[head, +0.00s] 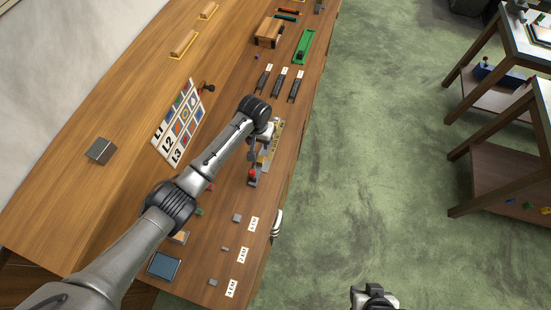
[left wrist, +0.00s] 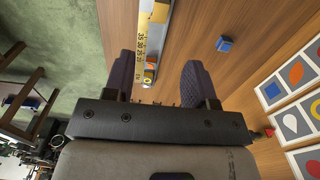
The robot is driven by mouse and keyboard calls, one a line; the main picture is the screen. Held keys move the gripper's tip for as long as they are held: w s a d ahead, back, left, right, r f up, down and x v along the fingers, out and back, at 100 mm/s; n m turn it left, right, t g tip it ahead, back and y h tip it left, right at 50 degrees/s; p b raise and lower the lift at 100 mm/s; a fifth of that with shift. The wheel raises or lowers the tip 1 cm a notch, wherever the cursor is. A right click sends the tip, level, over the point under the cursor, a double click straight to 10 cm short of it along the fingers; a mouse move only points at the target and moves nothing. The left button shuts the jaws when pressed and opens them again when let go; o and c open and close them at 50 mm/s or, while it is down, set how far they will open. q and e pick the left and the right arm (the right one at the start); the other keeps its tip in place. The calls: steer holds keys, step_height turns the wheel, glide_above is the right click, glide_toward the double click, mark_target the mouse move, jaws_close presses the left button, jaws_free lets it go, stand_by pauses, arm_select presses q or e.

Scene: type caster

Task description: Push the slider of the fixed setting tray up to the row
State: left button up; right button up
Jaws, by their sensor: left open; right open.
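The setting tray (head: 276,133) is a narrow grey strip with a yellow number scale, lying lengthwise near the table's right edge. It also shows in the left wrist view (left wrist: 143,48), with small orange and blue pieces in it. A red-topped dark part (head: 252,174), which looks like the slider, is at the tray's near end; it cannot be made out in the wrist view. My left gripper (head: 260,150) is over the tray and partly covers it. Its two fingers (left wrist: 157,85) are apart, with the tray's end showing between them. My right gripper (head: 375,298) is off the table, low in the picture.
A picture card board (head: 180,122) lies left of the tray. Several dark strips (head: 279,86) and a green tray (head: 304,46) lie beyond. Small blocks and labels (head: 243,256) lie at the near end. A blue block (left wrist: 224,44) is beside the tray. Shelves (head: 490,170) stand right.

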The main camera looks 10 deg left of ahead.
mark_target(260, 159)
arm_select(q)
step_height(260, 159, down, 12)
steer(key=shift+f+b, duration=0.1)
steer(key=shift+b, duration=0.7)
steer(key=shift+f, duration=0.6)
jaws_close()
